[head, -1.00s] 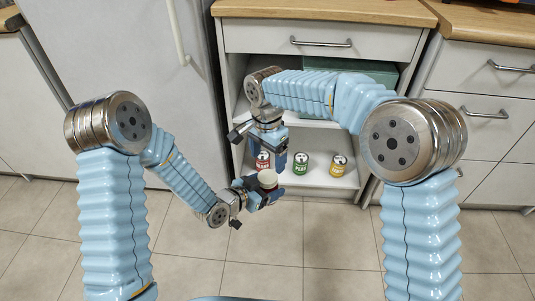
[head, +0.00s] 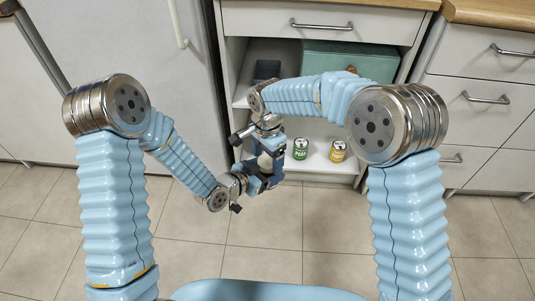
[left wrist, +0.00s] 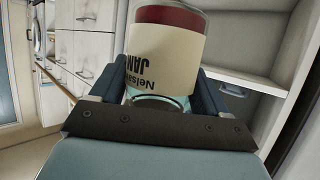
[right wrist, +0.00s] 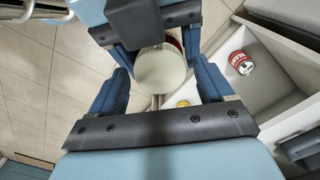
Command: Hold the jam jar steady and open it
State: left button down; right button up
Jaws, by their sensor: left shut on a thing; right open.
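The jam jar (left wrist: 165,50) fills the middle of the left wrist view, with a cream label whose print is upside down there and a dark red band at the top. My left gripper (head: 260,180) is shut on the jar and holds it in the air in front of the cabinet. In the right wrist view the jar's pale round end (right wrist: 160,70) faces my right gripper (right wrist: 163,82). My right gripper is open, its fingers on either side of that end. I cannot tell whether they touch it. In the head view the grippers mostly hide the jar.
A green can (head: 300,149) and a yellow can (head: 338,151) stand on the low shelf (head: 318,168). A red can (right wrist: 241,62) shows in the right wrist view. A green box (head: 345,62) sits on the shelf above. The tiled floor in front is clear.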

jog(key=c, duration=1.1)
jog(key=n, duration=0.6)
jog(key=shift+n, duration=0.4)
jog(key=o, duration=1.2)
jog(key=shift+c, duration=0.2)
